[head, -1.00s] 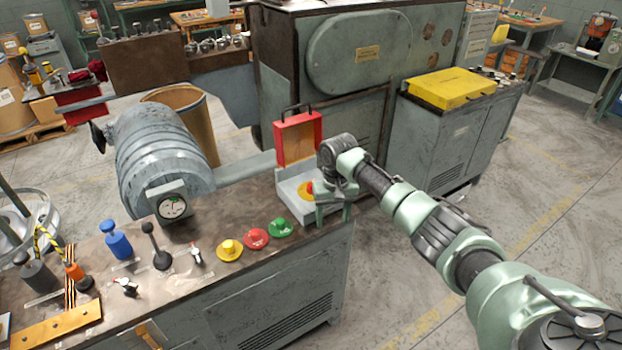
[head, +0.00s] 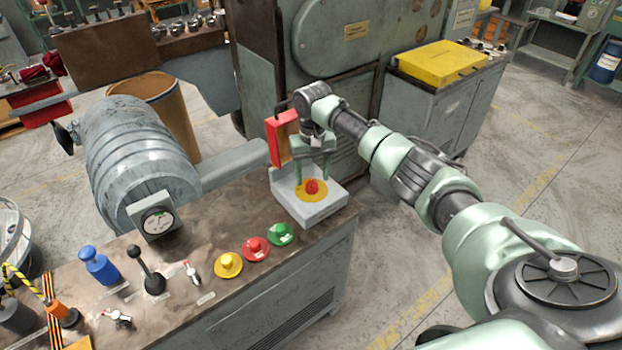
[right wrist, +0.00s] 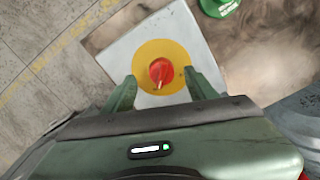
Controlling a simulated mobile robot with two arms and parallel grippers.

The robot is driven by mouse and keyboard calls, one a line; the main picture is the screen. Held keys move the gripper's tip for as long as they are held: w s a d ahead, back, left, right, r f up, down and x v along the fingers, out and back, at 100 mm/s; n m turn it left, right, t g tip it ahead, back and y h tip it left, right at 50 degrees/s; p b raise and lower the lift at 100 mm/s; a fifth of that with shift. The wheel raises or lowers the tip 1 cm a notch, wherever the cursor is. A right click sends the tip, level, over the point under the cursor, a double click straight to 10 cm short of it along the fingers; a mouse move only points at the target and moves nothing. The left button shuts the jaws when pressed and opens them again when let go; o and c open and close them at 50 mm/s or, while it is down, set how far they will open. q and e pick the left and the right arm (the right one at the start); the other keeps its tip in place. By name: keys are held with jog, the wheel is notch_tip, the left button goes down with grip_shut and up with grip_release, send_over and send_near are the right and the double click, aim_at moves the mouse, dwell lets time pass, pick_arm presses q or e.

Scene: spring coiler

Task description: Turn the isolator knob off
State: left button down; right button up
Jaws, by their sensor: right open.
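The isolator knob (head: 312,187) is red on a round yellow plate (head: 301,194), on top of a light grey box (head: 318,214) at the bench's right end. In the right wrist view the red knob (right wrist: 161,72) shows a small white mark at its lower edge. My right gripper (head: 313,172) is open above and behind the knob. In the right wrist view its two green fingers (right wrist: 159,88) are apart, on either side of the knob's lower side, with nothing between them held. My left gripper is not in view.
Green (head: 282,234), red (head: 255,248) and yellow (head: 228,264) push buttons stand left of the box. Floor right of the bench is clear.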

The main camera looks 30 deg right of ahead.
aim_at(312, 182)
notch_tip(312, 182, down, 2)
jog(key=shift+f, duration=0.25)
jog(key=shift+w+f, duration=0.15)
jog(key=shift+f, duration=0.3)
grip_shut()
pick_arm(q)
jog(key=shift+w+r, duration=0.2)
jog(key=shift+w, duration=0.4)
